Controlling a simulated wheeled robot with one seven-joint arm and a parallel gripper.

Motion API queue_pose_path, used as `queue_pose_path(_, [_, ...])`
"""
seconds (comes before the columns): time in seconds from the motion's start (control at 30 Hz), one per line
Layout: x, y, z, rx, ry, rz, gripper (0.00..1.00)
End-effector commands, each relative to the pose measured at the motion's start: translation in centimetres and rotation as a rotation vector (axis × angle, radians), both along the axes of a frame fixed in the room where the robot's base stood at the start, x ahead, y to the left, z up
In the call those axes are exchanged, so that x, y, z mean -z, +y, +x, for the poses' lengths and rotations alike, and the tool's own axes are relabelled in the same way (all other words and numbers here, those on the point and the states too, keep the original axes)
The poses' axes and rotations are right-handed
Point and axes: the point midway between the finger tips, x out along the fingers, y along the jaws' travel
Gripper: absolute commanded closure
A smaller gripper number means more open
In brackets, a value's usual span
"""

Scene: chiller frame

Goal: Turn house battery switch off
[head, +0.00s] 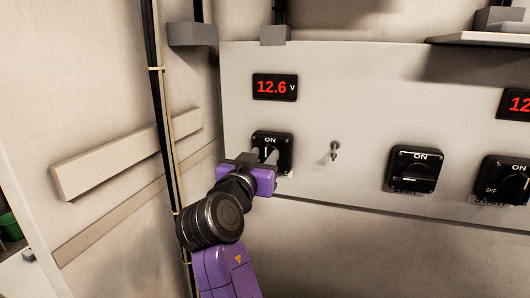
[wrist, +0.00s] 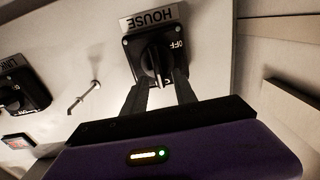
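The house battery switch (head: 285,142) is a black square plate with a rotary knob, left on the panel. In the wrist view it shows upside down, under a HOUSE label (wrist: 152,18), with its black knob (wrist: 156,60) and OFF at one side. The knob's handle lies along the direction of the ON mark. My gripper (head: 266,156) is at the switch, its fingers apart. In the wrist view the fingertips (wrist: 162,86) stand on either side of the knob's near end. I cannot tell whether they touch it. The fingers partly hide the switch in the head view.
A small metal toggle (head: 334,151) sticks out right of the switch. Two more rotary switches, a middle one (head: 413,169) and a right one (head: 502,180), follow. A 12.6 V display (head: 275,87) is above. Cables (head: 161,110) and a rail (head: 125,155) are at left.

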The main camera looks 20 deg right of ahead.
Motion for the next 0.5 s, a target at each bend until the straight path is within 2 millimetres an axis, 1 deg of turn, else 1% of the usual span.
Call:
queue_pose_path(0.1, [-0.04, -0.69, 0.92, 0.000, 0.001, -0.001, 0.66])
queue_pose_path(0.2, [-0.02, -0.93, 1.25, -0.001, 0.000, 0.000, 0.66])
queue_pose_path(0.47, [0.03, -0.96, 1.34, -0.002, 0.000, 0.000, 0.66])
queue_pose_path(0.5, [0.03, -0.96, 1.33, -0.002, 0.000, 0.000, 0.74])
